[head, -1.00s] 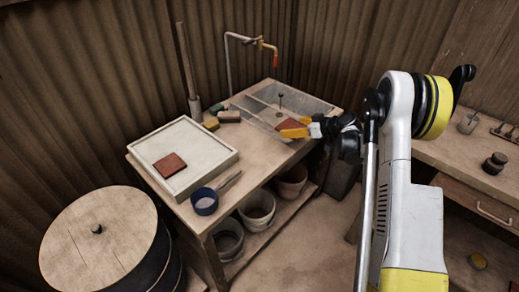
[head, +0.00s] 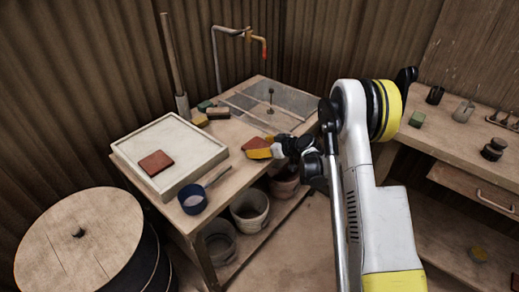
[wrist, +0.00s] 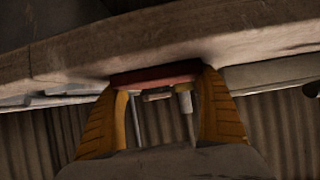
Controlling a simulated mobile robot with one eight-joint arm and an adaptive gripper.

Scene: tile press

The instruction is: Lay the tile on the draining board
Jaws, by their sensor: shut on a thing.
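My gripper (head: 258,149) is shut on a dark red tile (head: 256,142), with yellow fingers on either side of it. The wrist view also shows the tile (wrist: 155,76) edge-on between the fingertips. It is by the front edge of the worktable, right of the pale rimmed board (head: 186,182), which looks like the draining board. A second reddish tile (head: 156,163) lies flat on that board, left of its middle. The rest of the board is bare. The gap between the held tile and the table cannot be told.
A grey sink basin (head: 292,103) with a tap (head: 263,47) is at the back. A blue cup (head: 193,203) stands in front of the board. Sponges and a brush (head: 217,112) lie behind. Buckets (head: 249,208) stand on the lower shelf. A wooden-lidded barrel (head: 95,215) is at left.

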